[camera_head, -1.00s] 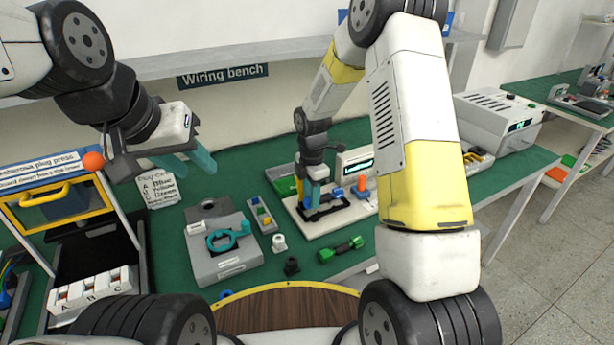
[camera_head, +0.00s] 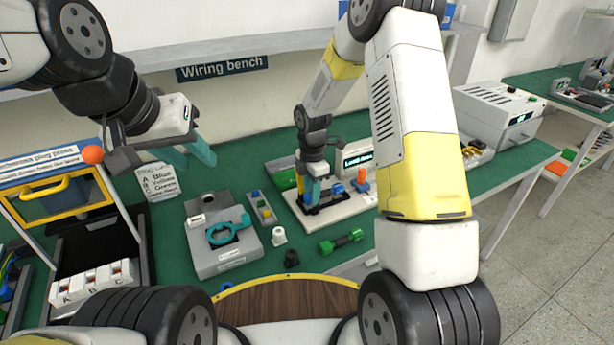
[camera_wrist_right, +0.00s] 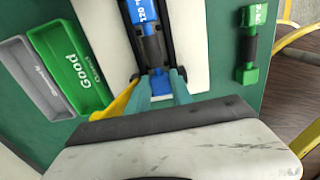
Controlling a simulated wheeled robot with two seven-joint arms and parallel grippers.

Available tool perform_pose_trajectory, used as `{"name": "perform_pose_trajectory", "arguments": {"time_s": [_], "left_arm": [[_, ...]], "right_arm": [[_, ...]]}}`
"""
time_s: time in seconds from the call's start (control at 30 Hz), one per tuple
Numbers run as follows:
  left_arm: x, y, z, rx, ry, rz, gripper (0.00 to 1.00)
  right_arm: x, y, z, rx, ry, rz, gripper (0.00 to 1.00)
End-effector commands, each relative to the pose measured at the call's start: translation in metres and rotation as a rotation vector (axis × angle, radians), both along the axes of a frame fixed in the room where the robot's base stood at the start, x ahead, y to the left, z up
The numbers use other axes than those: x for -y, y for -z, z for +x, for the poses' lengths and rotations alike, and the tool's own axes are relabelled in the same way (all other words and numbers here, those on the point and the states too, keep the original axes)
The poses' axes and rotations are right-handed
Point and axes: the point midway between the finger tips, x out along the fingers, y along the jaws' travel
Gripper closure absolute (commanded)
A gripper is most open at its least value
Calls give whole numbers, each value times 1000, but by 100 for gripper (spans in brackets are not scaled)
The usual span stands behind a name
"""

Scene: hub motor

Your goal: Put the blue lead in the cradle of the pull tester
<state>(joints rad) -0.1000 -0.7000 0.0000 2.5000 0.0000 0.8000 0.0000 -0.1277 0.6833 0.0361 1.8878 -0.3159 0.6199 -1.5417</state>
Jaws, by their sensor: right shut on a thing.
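The blue lead (camera_wrist_right: 145,14) has blue ends and a black middle. In the right wrist view it lies lengthwise between the dark sides of the cradle (camera_wrist_right: 168,30) of the pull tester (camera_head: 352,207). I cannot tell whether it is fully seated. My right gripper (camera_wrist_right: 157,85) is shut on the near blue end of the lead; in the head view this gripper (camera_head: 312,200) is low over the tester's white base, and its fingers partly hide the cradle. My left gripper (camera_head: 190,156) is open and empty, raised above the bench at the left.
A green lead (camera_head: 341,242) lies on the bench in front of the tester. Green "Good" (camera_wrist_right: 68,68) and grey (camera_wrist_right: 32,82) trays stand beside it. A grey fixture with a teal ring (camera_head: 222,252) is left of centre; a plug press (camera_head: 50,190) stands at far left.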

Motion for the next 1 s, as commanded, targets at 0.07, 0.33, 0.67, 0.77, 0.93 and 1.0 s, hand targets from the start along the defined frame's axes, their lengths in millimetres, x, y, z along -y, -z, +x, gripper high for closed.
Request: {"name": "perform_pose_trajectory", "arguments": {"time_s": [0.07,0.33,0.67,0.77,0.93,1.0], "left_arm": [[0,0,0,0,0,0,64],[0,0,0,0,0,0,64],[0,0,0,0,0,0,64],[0,0,0,0,0,0,64],[0,0,0,0,0,0,64],[0,0,0,0,0,0,64]], "right_arm": [[0,0,0,0,0,0,100],[-1,0,0,1,0,1,100],[-1,3,0,0,0,0,100],[-1,5,0,-1,-1,0,100],[-1,8,0,0,-1,0,100],[-1,9,0,0,-1,0,100]]}}
